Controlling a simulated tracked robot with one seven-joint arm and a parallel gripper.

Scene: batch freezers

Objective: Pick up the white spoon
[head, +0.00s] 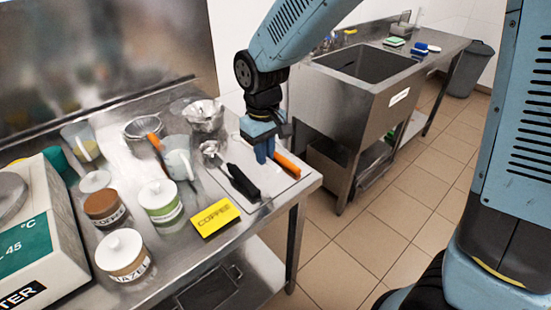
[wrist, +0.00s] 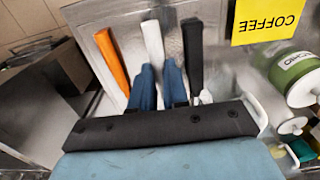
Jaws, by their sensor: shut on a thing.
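The white spoon (wrist: 153,42) shows in the wrist view as a white handle running up between the fingers. My gripper (wrist: 161,78) is shut on it, with one blue finger on either side of the handle. The spoon's other end is hidden behind the gripper. In the head view my gripper (head: 264,152) points down over the tray (head: 220,178) near the table's right end, and it hides the spoon there. I cannot tell whether the spoon still touches the tray.
An orange-handled tool (head: 288,164) lies close right of the gripper, and a black-handled scoop (head: 242,182) close left. A yellow COFFEE card (head: 214,218), lidded jars (head: 160,200), a jug (head: 178,160) and metal bowls (head: 205,115) crowd the left. A sink (head: 365,65) stands behind right.

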